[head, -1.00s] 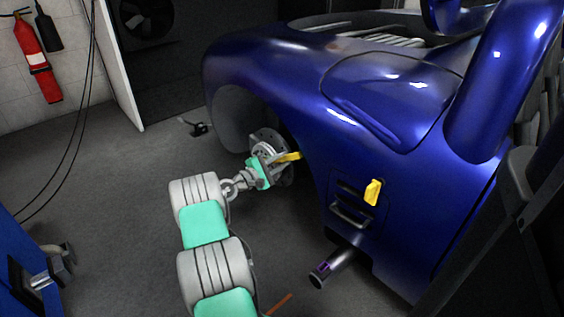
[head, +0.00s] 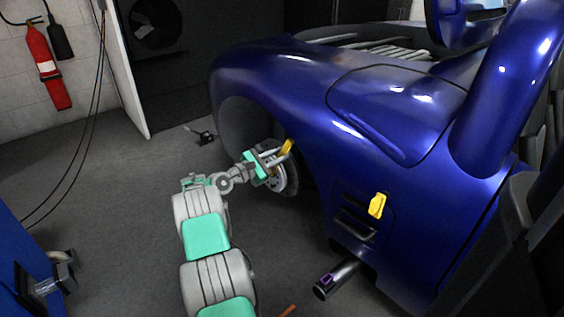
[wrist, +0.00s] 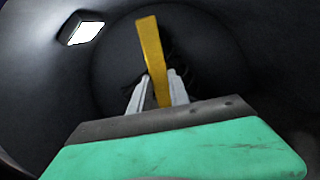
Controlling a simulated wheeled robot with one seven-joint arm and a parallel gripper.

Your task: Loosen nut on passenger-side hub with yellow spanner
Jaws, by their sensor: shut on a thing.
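The yellow spanner (head: 287,147) is in my gripper (head: 274,157), inside the front wheel arch of the blue car. In the wrist view the spanner (wrist: 152,58) rises between the two fingers (wrist: 158,90), which are shut on it. The hub (head: 285,180) shows as a round metal disc just below and behind the gripper in the head view. The nut is hidden, and I cannot tell whether the spanner touches the hub.
The blue car body (head: 300,90) surrounds the hub. A second yellow object (head: 377,205) sits on its side vent, above an exhaust pipe (head: 335,278). A fire extinguisher (head: 48,65) hangs on the wall. The floor (head: 110,190) at left is mostly clear.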

